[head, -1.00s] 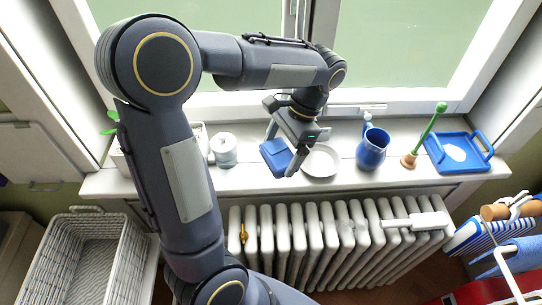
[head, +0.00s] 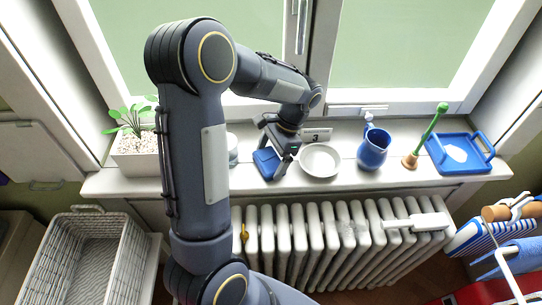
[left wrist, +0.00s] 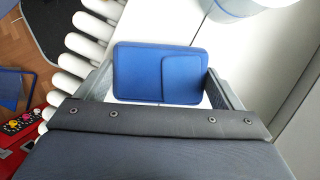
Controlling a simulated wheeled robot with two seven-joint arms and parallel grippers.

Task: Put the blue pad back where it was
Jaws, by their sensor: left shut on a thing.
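The blue pad (head: 265,161) is a small flat block at the window sill, left of a white dish, and it also shows in the left wrist view (left wrist: 138,75). My left gripper (head: 273,163) is shut on it, with one finger at each side of the pad in the left wrist view (left wrist: 160,88). The pad is at or just above the sill's front part; I cannot tell whether it touches the sill. My right gripper is not in view.
A white cup (head: 232,150) is partly hidden by my arm. A radiator (head: 330,240) stands below.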

